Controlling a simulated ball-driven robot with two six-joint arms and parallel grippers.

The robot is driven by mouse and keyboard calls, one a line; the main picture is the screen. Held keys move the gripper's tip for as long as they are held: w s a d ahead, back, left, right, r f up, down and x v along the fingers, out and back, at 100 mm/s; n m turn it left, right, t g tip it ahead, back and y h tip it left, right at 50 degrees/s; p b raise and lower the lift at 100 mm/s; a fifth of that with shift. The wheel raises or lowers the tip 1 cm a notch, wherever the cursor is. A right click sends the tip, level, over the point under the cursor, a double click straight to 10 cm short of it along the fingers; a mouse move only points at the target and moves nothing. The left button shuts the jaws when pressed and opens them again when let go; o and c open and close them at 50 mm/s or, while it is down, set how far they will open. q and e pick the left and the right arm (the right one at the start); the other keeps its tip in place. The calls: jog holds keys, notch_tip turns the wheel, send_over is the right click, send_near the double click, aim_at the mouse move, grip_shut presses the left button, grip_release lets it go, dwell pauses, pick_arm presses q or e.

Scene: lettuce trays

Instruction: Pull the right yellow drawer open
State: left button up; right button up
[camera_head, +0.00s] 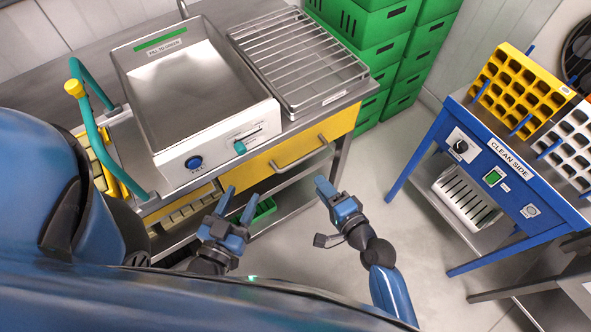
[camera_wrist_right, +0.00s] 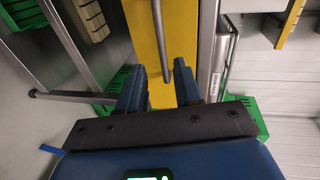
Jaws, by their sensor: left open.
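The right yellow drawer (camera_head: 262,166) is under the steel counter, with a grey bar handle (camera_head: 299,156) on its front. It looks shut. In the right wrist view the yellow front (camera_wrist_right: 143,35) and the handle (camera_wrist_right: 162,50) show ahead of the fingers. My right gripper (camera_head: 332,191) is open, below and right of the handle in the head view. In the wrist view, the handle's lower end lies between its two fingers (camera_wrist_right: 158,88); I cannot tell whether they touch. My left gripper (camera_head: 238,204) is open and empty, in front of the counter, left of the handle.
A steel basin unit (camera_head: 195,95) and a wire rack (camera_head: 300,60) stand on the counter. Green crates (camera_head: 400,75) are stacked behind. A blue table (camera_head: 500,190) stands at the right. Open floor (camera_head: 400,215) lies between counter and table.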

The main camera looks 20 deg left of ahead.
aim_at(295, 162)
jog(key=x, duration=0.7)
jog(key=s+a+x, duration=0.1)
jog(key=x, duration=0.3)
jog(key=shift+w+a, duration=0.2)
grip_shut()
